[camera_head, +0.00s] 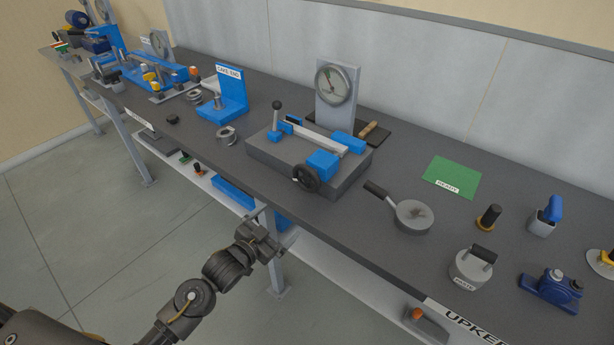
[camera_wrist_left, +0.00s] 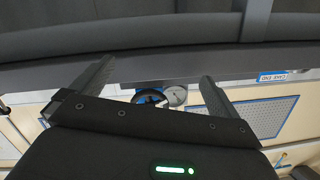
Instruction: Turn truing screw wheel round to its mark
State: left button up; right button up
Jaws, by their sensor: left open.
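The truing screw wheel, a small black handwheel (camera_head: 306,178), is on the front of a grey fixture block (camera_head: 345,182) with blue clamps. A black ring that looks like this wheel (camera_wrist_left: 149,97) also shows between the fingers in the left wrist view, beside a round dial (camera_wrist_left: 176,95). My left gripper (camera_head: 267,230) is open and empty, in front of the bench edge. It is below and left of the wheel in the head view, apart from it. I cannot make out a mark on the wheel. My right gripper is out of view.
A dial gauge (camera_head: 335,84) stands behind the fixture. A blue bracket (camera_head: 232,92) stands to its left and a round pan with a dark handle (camera_head: 414,217) to its right. A green mat (camera_head: 451,177) lies further right. The bench's front edge is near my left gripper.

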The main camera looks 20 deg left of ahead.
pick_arm(q)
jog(key=m+t+h, duration=0.1)
jog(key=h, duration=0.1)
send_near(304, 181)
jog(key=p+x, duration=0.2)
jog(key=x, duration=0.9)
jog(key=shift+w+d, duration=0.1)
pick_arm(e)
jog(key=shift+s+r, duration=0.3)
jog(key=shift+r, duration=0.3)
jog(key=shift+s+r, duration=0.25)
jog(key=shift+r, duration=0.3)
pick_arm(q)
jog(key=shift+m, duration=0.3)
jog(key=c, duration=0.9)
